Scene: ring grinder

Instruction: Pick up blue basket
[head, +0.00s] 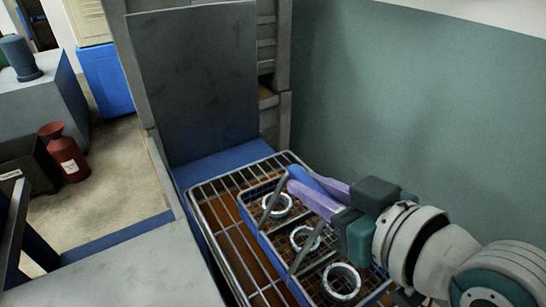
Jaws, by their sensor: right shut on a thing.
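The blue basket (270,256) sits on a wire rack in the lower middle of the head view. It has a blue rim, grey handle bars and a mesh floor. Several metal rings lie in it, such as a near ring (341,295), a middle ring (291,239) and a far ring (265,206). My right gripper (308,184) reaches in from the right, over the basket's far right side. Its purple fingers are shut on a blue part of the basket. The fingers and wrist hide the basket's right side. My left gripper is out of view.
The wire rack (203,222) surrounds the basket, with a dark upright panel (195,85) behind it. A green wall (425,110) stands close on the right. A bare grey surface (150,272) lies at left. A red bottle (66,157) stands farther off.

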